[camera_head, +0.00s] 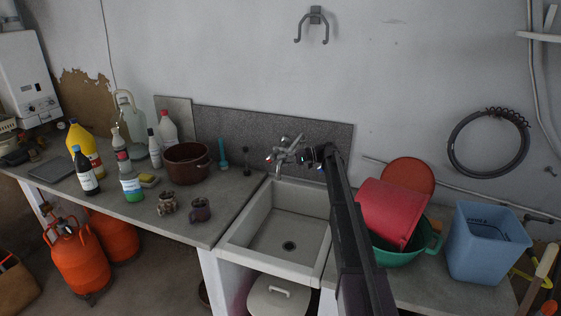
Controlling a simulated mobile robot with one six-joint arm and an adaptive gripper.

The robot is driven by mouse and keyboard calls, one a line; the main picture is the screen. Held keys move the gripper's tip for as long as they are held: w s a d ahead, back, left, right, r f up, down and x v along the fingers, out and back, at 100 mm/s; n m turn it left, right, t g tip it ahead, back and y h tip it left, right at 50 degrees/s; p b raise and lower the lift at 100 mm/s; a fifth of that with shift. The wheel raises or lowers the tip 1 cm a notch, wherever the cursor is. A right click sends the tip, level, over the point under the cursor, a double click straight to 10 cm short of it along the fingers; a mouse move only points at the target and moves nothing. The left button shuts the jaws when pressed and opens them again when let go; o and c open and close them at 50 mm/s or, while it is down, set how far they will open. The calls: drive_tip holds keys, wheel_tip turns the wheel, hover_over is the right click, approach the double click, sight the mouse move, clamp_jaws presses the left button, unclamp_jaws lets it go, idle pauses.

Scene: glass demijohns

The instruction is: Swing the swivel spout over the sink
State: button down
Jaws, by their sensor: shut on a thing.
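The metal tap (284,156) is on the wall behind the sink, with small red and blue marks on it. The white sink (238,222) is empty, with a dark drain in its floor. My arm rises from the lower right and crosses in front of the sink's right side. My gripper (311,157) is at the right side of the tap, above the sink's back right corner, shut on the swivel spout. The jaws and my arm hide most of the spout, so its exact direction is hard to tell.
Left of the sink stand a dark red pot (187,165), two mugs and several bottles. The space over the sink's left and middle is clear.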

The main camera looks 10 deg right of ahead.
drive_tip(key=shift+w, duration=0.15)
drive_tip(key=c, duration=0.5)
unclamp_jaws()
